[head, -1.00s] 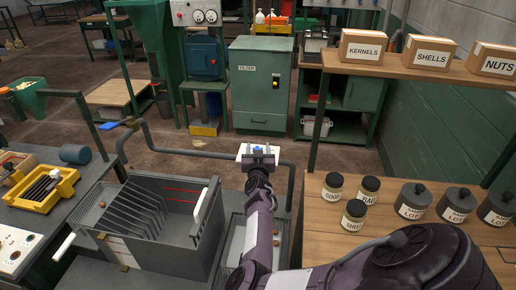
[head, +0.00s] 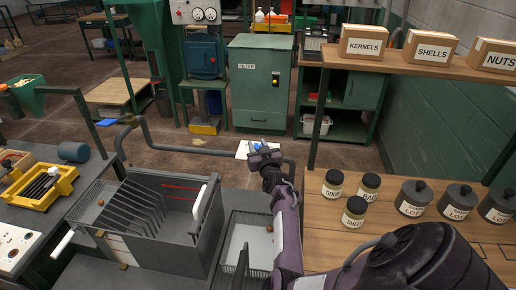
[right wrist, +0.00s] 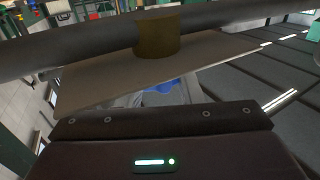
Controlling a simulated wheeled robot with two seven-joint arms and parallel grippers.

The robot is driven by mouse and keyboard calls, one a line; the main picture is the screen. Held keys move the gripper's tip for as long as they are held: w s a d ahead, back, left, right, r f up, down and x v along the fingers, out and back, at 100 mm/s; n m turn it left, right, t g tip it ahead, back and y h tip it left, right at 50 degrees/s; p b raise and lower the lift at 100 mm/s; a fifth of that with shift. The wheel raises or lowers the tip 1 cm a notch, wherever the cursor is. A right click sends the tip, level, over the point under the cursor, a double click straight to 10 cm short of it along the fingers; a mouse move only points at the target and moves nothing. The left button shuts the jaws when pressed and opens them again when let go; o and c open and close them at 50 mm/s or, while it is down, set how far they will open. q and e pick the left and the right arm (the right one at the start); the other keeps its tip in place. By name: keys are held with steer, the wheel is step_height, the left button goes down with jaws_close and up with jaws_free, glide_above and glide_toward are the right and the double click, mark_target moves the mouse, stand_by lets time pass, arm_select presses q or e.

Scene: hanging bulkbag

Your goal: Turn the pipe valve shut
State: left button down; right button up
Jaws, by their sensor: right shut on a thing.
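The grey pipe (head: 190,150) runs across the gap behind the front tables and bends down at both ends. A small blue part (head: 258,146), seemingly the valve handle, sits at my right gripper (head: 264,157), in front of a white plate (head: 242,149). The right gripper is shut on this blue part and looks tilted; its fingertips are hard to make out. In the right wrist view the blue part (right wrist: 163,86) shows just beyond the gripper's dark edge. A dark pipe (right wrist: 80,52) with a brown collar (right wrist: 158,38) crosses above it. My left gripper is out of view.
A grey slotted bin (head: 150,215) and a light tray (head: 250,243) stand below, left of my right arm. Labelled jars (head: 355,211) and grey canisters (head: 413,198) stand on the wooden table at right. Boxes (head: 366,43) sit on the shelf above.

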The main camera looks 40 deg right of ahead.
steer(key=shift+d+f+n+t+y+b, duration=0.15)
steer(key=shift+f+n+t+y+b, duration=0.2)
steer(key=shift+n+y, duration=0.35)
steer(key=n+y+b, duration=0.2)
steer(key=y+b, duration=0.2)
steer(key=b, duration=0.1)
steer(key=n+y+b, duration=0.3)
steer(key=y+b, duration=0.1)
steer(key=b, duration=0.1)
steer(key=n+y+b, duration=0.2)
steer(key=y+b, duration=0.2)
steer(key=shift+f+n+y+b, duration=0.1)
steer(key=shift+n+y+b, duration=0.2)
steer(key=shift+b, duration=0.1)
steer(key=shift+r+n+y+b, duration=0.2)
steer(key=shift+n+y+b, duration=0.4)
steer(key=shift+b, duration=0.6)
steer(key=shift+r, duration=0.1)
steer(key=o, duration=0.7)
steer(key=shift+o, duration=1.4)
steer(key=shift+w+a, duration=0.25)
